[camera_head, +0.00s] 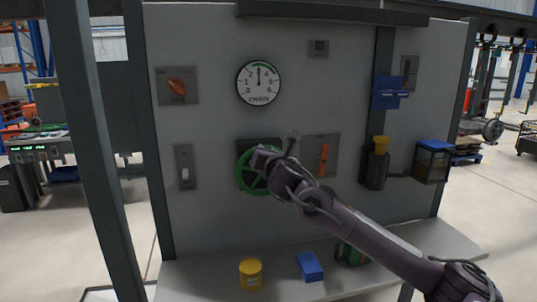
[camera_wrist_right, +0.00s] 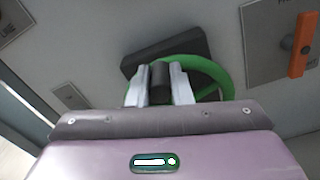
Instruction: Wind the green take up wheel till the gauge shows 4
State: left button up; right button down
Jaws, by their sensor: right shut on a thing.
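The green take up wheel (camera_head: 247,184) is mounted on a dark plate on the grey panel; my right gripper hides part of it. It also shows in the right wrist view (camera_wrist_right: 219,72). My right gripper (camera_head: 267,158) is at the wheel's upper rim. In the right wrist view its two pale fingers (camera_wrist_right: 160,85) are shut on the wheel's dark handle knob (camera_wrist_right: 160,78), one on each side. The round white gauge (camera_head: 258,83), marked CHAIN, is above the wheel. Its needle points about straight up, near the left end of a green arc. My left gripper is out of view.
An orange lever (camera_head: 323,160) is just right of the wheel. A red LINE switch (camera_head: 177,87) and a white rocker switch (camera_head: 185,174) are to the left. A yellow tin (camera_head: 250,273) and a blue block (camera_head: 310,267) stand on the shelf below.

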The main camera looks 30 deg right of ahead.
jog(key=shift+a+f, duration=0.1)
jog(key=shift+f, duration=0.2)
jog(key=c, duration=1.3)
grip_release()
jog(key=shift+r, duration=0.15)
jog(key=b+v, duration=0.2)
jog(key=v, duration=0.5)
jog(key=shift+s, duration=0.35)
